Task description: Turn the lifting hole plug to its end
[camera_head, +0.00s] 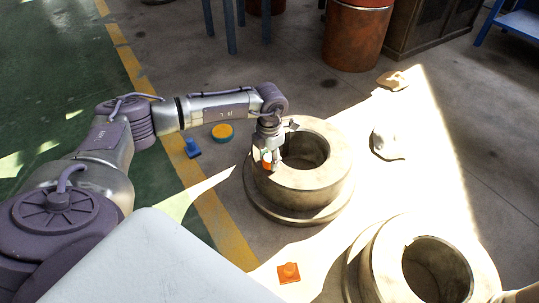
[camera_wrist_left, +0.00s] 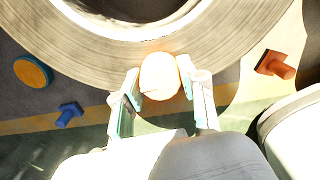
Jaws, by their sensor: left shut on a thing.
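The lifting hole plug, an orange rounded knob (camera_head: 267,162), sits at the near left edge of a thick grey ring-shaped part (camera_head: 305,185). It shows brightly lit in the left wrist view (camera_wrist_left: 160,76), against the ring's rim (camera_wrist_left: 85,50). My left gripper (camera_head: 268,157) reaches down at that edge and is shut on the plug, with one finger on each side in the left wrist view (camera_wrist_left: 160,95). The plug's lower part and its hole are hidden. My right gripper is in neither view.
A second ring (camera_head: 385,265) stands at the lower right. An orange piece (camera_head: 289,273), a blue piece (camera_head: 193,148) and a yellow-and-blue disc (camera_head: 222,132) lie on the floor. A rusty drum (camera_head: 355,38) stands behind. Strong sunlight washes out the floor on the right.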

